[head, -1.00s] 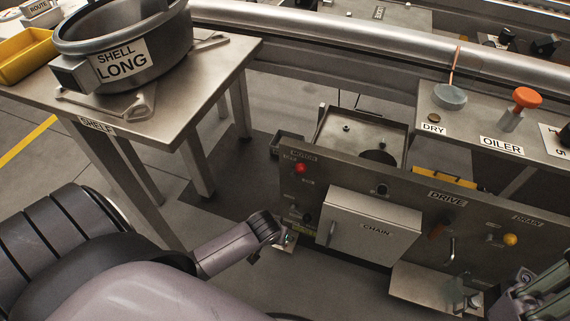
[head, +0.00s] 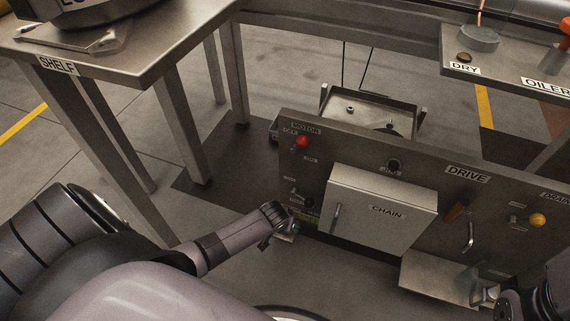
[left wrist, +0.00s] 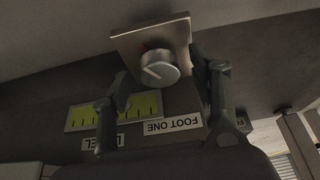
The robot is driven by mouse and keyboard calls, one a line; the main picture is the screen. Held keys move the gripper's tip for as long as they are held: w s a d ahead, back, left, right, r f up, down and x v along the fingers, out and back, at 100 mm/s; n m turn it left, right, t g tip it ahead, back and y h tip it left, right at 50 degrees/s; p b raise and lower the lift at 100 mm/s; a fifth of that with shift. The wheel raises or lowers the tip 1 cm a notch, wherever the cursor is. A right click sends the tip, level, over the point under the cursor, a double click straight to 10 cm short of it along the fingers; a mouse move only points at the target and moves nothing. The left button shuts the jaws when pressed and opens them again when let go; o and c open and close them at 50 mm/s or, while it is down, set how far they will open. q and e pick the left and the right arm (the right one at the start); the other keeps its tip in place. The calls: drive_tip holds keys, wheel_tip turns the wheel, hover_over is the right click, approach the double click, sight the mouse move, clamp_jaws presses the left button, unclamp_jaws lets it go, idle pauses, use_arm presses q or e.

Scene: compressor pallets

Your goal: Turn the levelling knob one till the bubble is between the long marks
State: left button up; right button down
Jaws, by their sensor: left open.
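The levelling knob, foot one (left wrist: 158,68), is a round grey knob with a white line on its face, in front of a square metal plate, in the left wrist view. My left gripper (left wrist: 167,98) is open, with one finger on each side below and around the knob; contact cannot be told. The yellow-green level vial (left wrist: 125,108) with dark marks is partly behind the left finger; I cannot make out its bubble. In the head view my left gripper (head: 281,231) is at the drive panel's lower left corner. My right gripper (head: 488,293) is small at lower right, its jaws unclear.
The drive panel (head: 330,150) carries a chain cover (head: 385,215), a red motor knob (head: 302,142) and a yellow drain knob (head: 538,220). A metal tray (head: 430,278) sits low in front. The shelf table (head: 150,60) stands left; open floor lies between.

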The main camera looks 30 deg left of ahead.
use_arm(q)
drive_tip(key=shift+w+f, duration=0.1)
drive_tip(key=shift+f, duration=0.05)
drive_tip(key=shift+c, duration=0.5)
drive_tip(key=c, duration=1.1)
